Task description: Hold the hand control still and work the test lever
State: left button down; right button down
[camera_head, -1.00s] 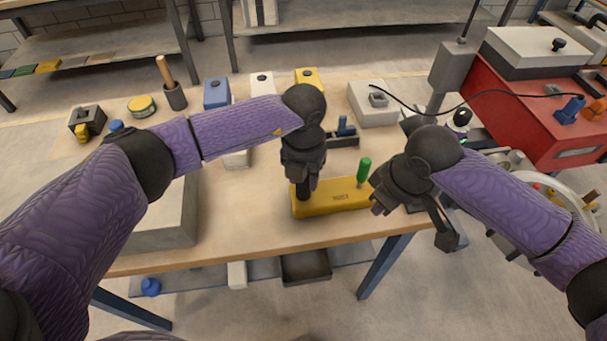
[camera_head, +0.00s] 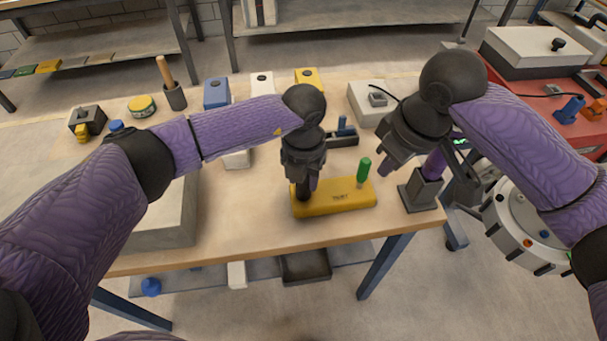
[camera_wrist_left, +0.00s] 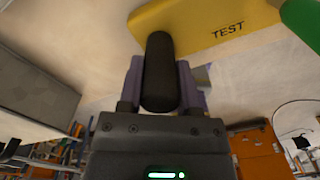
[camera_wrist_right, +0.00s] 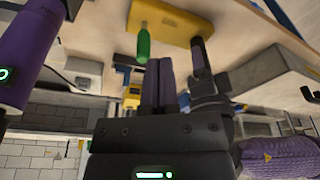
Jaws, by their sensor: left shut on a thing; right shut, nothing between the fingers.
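The yellow hand control (camera_head: 338,199), marked TEST, lies flat near the table's front edge. A black upright grip stands on its left end. A green lever (camera_head: 363,172) stands upright at its right end. My left gripper (camera_head: 304,188) is shut around the black grip (camera_wrist_left: 160,75), shown in the left wrist view. My right gripper (camera_head: 384,168) is shut and empty, raised to the right of the green lever and apart from it. The right wrist view shows its closed fingers (camera_wrist_right: 158,85) below the green lever (camera_wrist_right: 143,45), with the yellow control (camera_wrist_right: 172,22) behind.
A dark holder (camera_head: 421,192) with a purple piece stands right of the control. A black tray with a blue part (camera_head: 343,136) lies behind it. A grey block (camera_head: 170,220) sits on the left. Several coloured boxes line the back. A red machine (camera_head: 530,110) stands at the right.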

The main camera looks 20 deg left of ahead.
jog(key=w+a, duration=0.2)
jog(key=w, duration=0.1)
send_over(362, 175)
jog(key=s+d, duration=0.2)
jog(key=s+d+x, duration=0.1)
jog(key=x, duration=0.4)
jog(key=shift+w+a+f, duration=0.1)
jog(key=shift+a+f, duration=0.05)
jog(key=shift+f, duration=0.25)
dwell(1.1)
jog(key=shift+s+d+x, duration=0.1)
jog(key=shift+d+x, duration=0.05)
jog(key=shift+x, duration=0.85)
jog(key=shift+s+d+x, duration=0.15)
jog(key=shift+d+x, duration=0.05)
jog(key=shift+x, duration=0.75)
